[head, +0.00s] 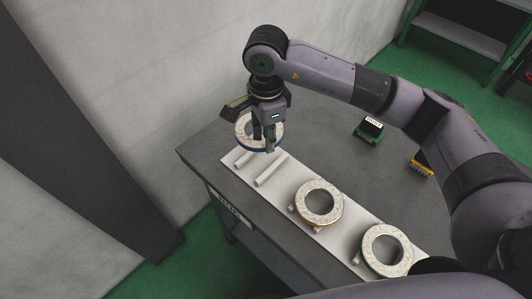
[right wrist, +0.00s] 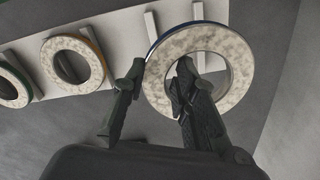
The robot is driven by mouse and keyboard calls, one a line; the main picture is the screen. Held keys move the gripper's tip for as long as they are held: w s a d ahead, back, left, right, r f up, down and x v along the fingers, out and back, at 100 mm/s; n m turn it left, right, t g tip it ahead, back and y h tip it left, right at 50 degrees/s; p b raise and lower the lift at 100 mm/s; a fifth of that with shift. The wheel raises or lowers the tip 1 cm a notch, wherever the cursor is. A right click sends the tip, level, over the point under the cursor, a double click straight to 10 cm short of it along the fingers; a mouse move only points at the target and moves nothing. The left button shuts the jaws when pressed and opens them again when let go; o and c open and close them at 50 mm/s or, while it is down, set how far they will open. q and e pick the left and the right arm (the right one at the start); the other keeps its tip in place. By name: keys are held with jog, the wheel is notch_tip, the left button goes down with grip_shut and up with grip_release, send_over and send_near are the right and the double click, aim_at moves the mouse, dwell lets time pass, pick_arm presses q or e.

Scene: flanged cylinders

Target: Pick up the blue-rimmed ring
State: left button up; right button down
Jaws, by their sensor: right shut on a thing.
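The blue-rimmed ring (head: 243,131) has a pale speckled face and is at the far left end of the table. In the right wrist view the ring (right wrist: 238,62) fills the upper middle. My right gripper (head: 265,146) is shut on the ring's wall. In the right wrist view one finger of the gripper (right wrist: 160,68) is outside the ring and the other is in its hole. The ring appears above the pale rods (head: 270,170); the exact gap cannot be told. My left gripper is not in view.
An orange-rimmed ring (head: 319,185) and a green-rimmed ring (head: 387,230) rest on rods along the white board (head: 262,189). A wall lies beyond the left end.

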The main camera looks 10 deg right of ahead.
notch_tip(320, 180, up, 10)
jog(key=b, duration=0.1)
jog(key=shift+b, duration=0.4)
jog(key=shift+s+f, duration=0.1)
